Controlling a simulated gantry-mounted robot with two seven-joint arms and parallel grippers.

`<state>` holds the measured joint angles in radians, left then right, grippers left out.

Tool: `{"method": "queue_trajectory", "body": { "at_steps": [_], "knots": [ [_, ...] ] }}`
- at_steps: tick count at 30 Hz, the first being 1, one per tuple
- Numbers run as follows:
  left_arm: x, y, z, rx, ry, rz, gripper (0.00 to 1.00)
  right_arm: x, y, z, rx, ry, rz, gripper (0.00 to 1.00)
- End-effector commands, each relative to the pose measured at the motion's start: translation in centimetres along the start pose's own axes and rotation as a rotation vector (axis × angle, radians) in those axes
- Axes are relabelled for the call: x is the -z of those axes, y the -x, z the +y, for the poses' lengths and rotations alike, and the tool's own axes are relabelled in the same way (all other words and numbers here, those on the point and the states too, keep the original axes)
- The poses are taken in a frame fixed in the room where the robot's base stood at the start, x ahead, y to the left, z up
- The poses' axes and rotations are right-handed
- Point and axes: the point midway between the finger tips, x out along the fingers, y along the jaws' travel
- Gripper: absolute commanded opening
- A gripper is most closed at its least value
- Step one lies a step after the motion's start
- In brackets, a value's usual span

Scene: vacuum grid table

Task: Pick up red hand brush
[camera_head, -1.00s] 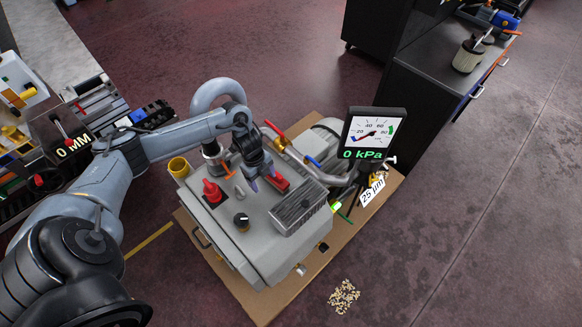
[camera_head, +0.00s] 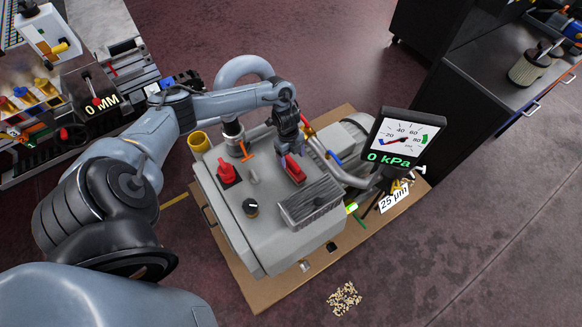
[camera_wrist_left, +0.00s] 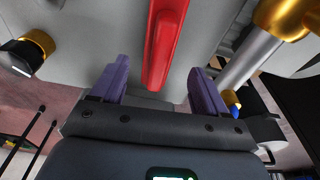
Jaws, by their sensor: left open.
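The red hand brush (camera_head: 295,172) lies on top of the grey pump housing (camera_head: 268,228), beside a dark ribbed block. In the left wrist view, its red handle (camera_wrist_left: 163,42) runs lengthwise toward the gap between the fingers. My left gripper (camera_head: 291,153) is open just over the brush, with its jaws pointing down. Its two purple fingers also show in the left wrist view (camera_wrist_left: 158,85), one on each side of the handle's line. I cannot tell whether the fingers touch the brush. My right gripper is not in view.
A gauge display (camera_head: 400,140) rises at right. A grey hose loop (camera_head: 243,70) stands behind. Pellets (camera_head: 345,298) lie on the floor.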

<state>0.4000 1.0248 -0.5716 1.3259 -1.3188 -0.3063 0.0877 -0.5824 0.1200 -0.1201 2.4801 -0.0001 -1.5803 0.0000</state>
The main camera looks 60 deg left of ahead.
Motion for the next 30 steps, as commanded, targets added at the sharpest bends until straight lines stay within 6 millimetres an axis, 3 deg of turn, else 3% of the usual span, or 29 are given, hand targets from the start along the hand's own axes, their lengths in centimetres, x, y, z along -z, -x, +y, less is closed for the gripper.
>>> {"method": "queue_trajectory", "body": {
  "at_steps": [10, 19, 30],
  "knots": [
    [-0.6, -4.3, 0.2, -0.001, 0.001, 0.001, 0.74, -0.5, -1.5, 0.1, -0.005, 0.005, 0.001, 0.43],
    [-0.6, -4.7, 0.2, 0.0, 0.0, 0.0, 0.74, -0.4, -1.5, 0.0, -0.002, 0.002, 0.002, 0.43],
    [-0.6, -4.7, 0.2, 0.0, 0.0, 0.0, 0.19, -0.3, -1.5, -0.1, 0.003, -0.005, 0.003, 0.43]
  ]
}}
